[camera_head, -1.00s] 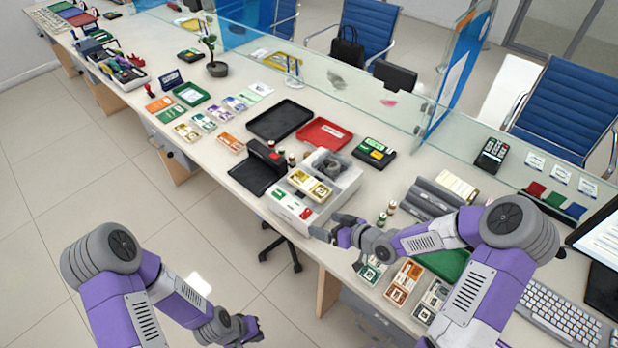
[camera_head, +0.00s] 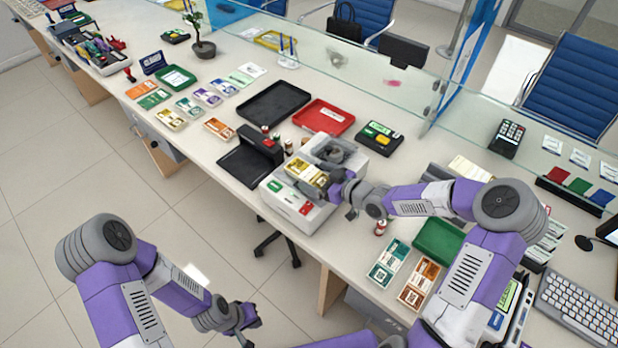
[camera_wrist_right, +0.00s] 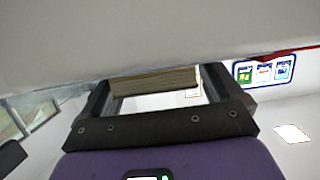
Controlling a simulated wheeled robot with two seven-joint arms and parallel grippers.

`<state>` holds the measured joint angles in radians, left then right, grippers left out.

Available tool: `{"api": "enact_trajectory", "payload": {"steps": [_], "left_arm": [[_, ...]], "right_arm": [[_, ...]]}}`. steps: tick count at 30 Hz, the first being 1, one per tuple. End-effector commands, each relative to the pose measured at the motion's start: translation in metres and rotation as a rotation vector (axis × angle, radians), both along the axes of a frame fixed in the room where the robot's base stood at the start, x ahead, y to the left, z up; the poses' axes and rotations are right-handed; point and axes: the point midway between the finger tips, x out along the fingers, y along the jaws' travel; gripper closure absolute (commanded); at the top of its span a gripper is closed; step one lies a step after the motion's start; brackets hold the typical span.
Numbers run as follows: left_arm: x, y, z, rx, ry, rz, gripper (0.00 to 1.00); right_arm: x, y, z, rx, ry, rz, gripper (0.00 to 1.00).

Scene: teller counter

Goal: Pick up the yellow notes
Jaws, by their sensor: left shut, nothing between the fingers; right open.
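The yellow notes (camera_head: 303,167) lie as a banded bundle on top of the white and grey machine (camera_head: 292,203) at the middle of the counter. My right gripper (camera_head: 328,178) is open at the right side of this bundle and partly covers it. In the right wrist view the bundle's edge (camera_wrist_right: 153,82) shows between the two dark fingers; I cannot tell whether they touch it. My left gripper (camera_head: 250,320) is shut and empty, low in front of the counter, away from the notes.
A black tray (camera_head: 275,104) and a red tray (camera_head: 324,118) lie behind the machine. A black card device (camera_head: 379,138) stands to its right. Other note bundles lie on the left, including a yellowish one (camera_head: 171,119). A glass screen runs along the counter's back.

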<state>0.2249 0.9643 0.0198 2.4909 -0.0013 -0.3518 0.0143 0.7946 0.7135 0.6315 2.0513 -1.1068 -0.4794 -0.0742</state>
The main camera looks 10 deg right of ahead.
Motion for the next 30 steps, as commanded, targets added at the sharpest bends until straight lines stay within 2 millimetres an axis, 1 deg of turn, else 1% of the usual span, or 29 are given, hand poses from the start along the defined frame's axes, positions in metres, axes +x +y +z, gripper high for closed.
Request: {"api": "enact_trajectory", "payload": {"steps": [3,10,11,21,22,28,30], "left_arm": [[0.0001,-0.0001,-0.0034,0.000,0.000,0.000,1.00],[0.0001,0.0000,-0.0027,0.000,0.000,0.000,1.00],[0.0001,0.0000,-0.0027,0.000,0.000,0.000,1.00],[0.0001,0.0000,-0.0028,0.000,0.000,0.000,1.00],[0.0001,0.0000,-0.0028,0.000,0.000,0.000,1.00],[0.0001,0.0000,-0.0026,0.000,0.000,0.000,1.00],[0.0001,-0.0001,-0.0010,0.000,0.000,0.000,1.00]], "right_arm": [[0.0071,0.0061,-0.0036,0.001,0.001,0.001,0.06],[0.0080,0.0061,-0.0031,0.000,0.001,-0.001,0.06],[0.0080,0.0061,-0.0031,0.000,0.001,-0.001,0.09],[0.0078,0.0060,-0.0031,0.000,0.001,0.000,0.61],[0.0078,0.0060,-0.0031,0.000,0.001,0.000,0.65],[0.0079,0.0061,-0.0022,0.000,0.000,0.000,0.65],[0.0080,0.0060,0.0014,-0.001,-0.001,-0.001,0.65]]}}
